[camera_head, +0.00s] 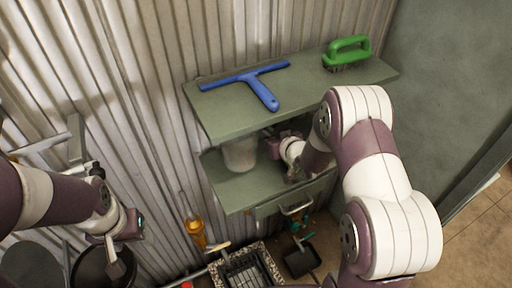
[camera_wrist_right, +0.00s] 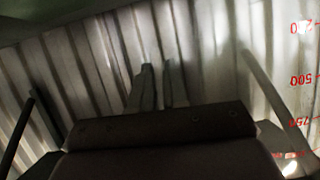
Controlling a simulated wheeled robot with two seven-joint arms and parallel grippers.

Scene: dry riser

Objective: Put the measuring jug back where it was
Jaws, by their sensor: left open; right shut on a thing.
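The measuring jug (camera_head: 240,155) is a clear, whitish vessel in the lower shelf space of the green unit, partly hidden under the top board. My right gripper (camera_head: 268,146) reaches into that space from the right and is shut on the jug; the exact grip point is too dark to see. The jug's base is at or close to the shelf board (camera_head: 237,192); I cannot tell if it touches. My left gripper (camera_head: 127,245) is open and empty at the lower left, away from the shelf.
A blue squeegee (camera_head: 262,92) and a green brush (camera_head: 347,54) lie on the top board. A drawer handle (camera_head: 296,209) sticks out below the shelf. An amber bottle (camera_head: 195,232), a dustpan (camera_head: 301,261) and a speckled tray (camera_head: 266,252) are below. A corrugated wall (camera_head: 120,120) closes the back.

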